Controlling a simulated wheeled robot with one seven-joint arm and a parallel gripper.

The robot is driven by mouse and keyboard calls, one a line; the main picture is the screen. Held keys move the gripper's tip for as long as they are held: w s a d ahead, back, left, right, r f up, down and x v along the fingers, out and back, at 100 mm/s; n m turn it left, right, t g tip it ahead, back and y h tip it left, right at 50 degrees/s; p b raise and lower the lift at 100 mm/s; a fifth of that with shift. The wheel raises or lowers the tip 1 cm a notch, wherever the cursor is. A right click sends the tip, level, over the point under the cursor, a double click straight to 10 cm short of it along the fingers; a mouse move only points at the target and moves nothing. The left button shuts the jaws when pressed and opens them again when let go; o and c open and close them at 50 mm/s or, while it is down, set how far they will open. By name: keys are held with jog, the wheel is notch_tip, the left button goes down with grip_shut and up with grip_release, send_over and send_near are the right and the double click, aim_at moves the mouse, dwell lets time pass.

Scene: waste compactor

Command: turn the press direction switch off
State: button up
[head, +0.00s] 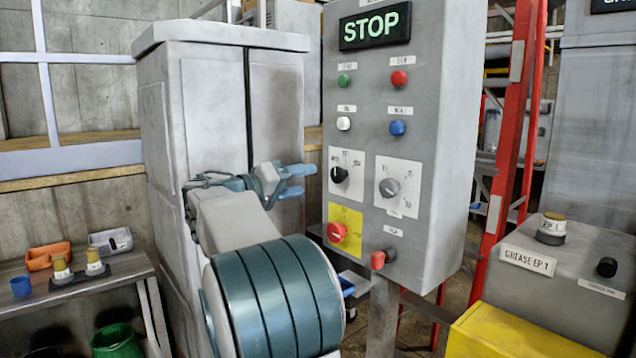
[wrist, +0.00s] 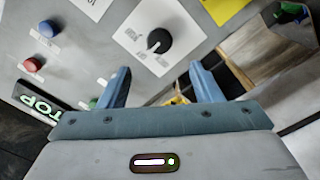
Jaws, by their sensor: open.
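The grey control panel (head: 440,130) has two rotary switches on white plates: a black knob (head: 340,174) at left and a grey knob (head: 389,187) at right. Their labels are too small to read, so I cannot tell which is the press direction switch. My gripper (head: 304,180) is open and empty, just left of the panel at about the black knob's height. In the wrist view the black knob (wrist: 158,41) shows beyond my fingertips, between them and apart from both. A pale pointer line shows on it. The grey knob is outside the wrist view.
Above are green, red, white and blue buttons and a lit STOP sign (head: 375,26). Below are a red knob (head: 337,232) on a yellow plate and a protruding red control (head: 383,258). A grey cabinet (head: 215,100) stands left, a red ladder (head: 520,110) right.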

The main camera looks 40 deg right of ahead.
jog(key=a, duration=0.5)
jog(key=shift+s, duration=0.2)
jog(key=shift+d, duration=0.1)
jog(key=s+a+f+n+y+p, duration=0.45)
jog(key=s+f+y, duration=0.45)
jog(key=s+f, duration=0.35)
jog(key=s+a+f+n+t+y+p, duration=0.1)
jog(key=s+a+f+n+y+p, duration=0.1)
jog(key=s+a+f+y, duration=0.7)
jog(key=s+a+f, duration=0.2)
jog(key=s+a, duration=0.2)
jog(key=a, duration=0.2)
jog(key=shift+s+p, duration=0.25)
jog(key=shift+p, duration=0.05)
jog(key=shift+a+f, duration=0.1)
